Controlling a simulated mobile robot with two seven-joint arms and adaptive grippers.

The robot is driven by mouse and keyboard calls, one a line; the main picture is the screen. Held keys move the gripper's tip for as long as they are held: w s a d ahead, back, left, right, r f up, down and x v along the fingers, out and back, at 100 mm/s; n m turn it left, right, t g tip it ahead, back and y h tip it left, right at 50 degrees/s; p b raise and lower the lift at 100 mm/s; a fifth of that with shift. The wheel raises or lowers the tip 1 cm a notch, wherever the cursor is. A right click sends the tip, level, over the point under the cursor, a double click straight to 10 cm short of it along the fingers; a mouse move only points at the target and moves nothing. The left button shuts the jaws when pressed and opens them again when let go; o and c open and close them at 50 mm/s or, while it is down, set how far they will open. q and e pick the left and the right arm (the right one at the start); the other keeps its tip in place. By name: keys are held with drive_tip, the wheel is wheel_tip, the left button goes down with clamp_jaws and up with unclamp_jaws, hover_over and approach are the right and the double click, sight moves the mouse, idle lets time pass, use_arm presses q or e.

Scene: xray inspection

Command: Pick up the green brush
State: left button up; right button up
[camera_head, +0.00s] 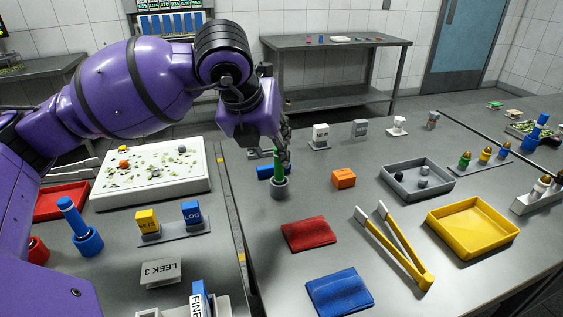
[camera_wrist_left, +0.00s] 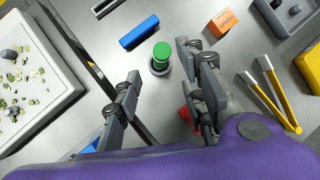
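The green brush (camera_head: 278,163) stands upright in a small grey round holder (camera_head: 279,189) near the left edge of the right-hand table. In the left wrist view, the green top of the brush (camera_wrist_left: 161,52) shows between and slightly beyond the fingertips. My right gripper is in neither view.
A blue block (camera_head: 265,172) lies just behind the holder. An orange block (camera_head: 343,179), red cloth (camera_head: 308,234), blue cloth (camera_head: 339,292), yellow-handled tongs (camera_head: 405,255) and yellow tray (camera_head: 435,222) lie to the right and front. A white tray (camera_head: 200,188) is at left.

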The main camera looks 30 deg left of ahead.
sight(276, 157)
use_arm(q)
drive_tip(key=shift+w+a+f, duration=0.3)
drive_tip(key=shift+w+f, duration=0.5)
drive_tip(key=shift+f, duration=0.1)
drive_tip(key=x, duration=0.5)
drive_tip(key=shift+d, duration=0.15)
clamp_jaws()
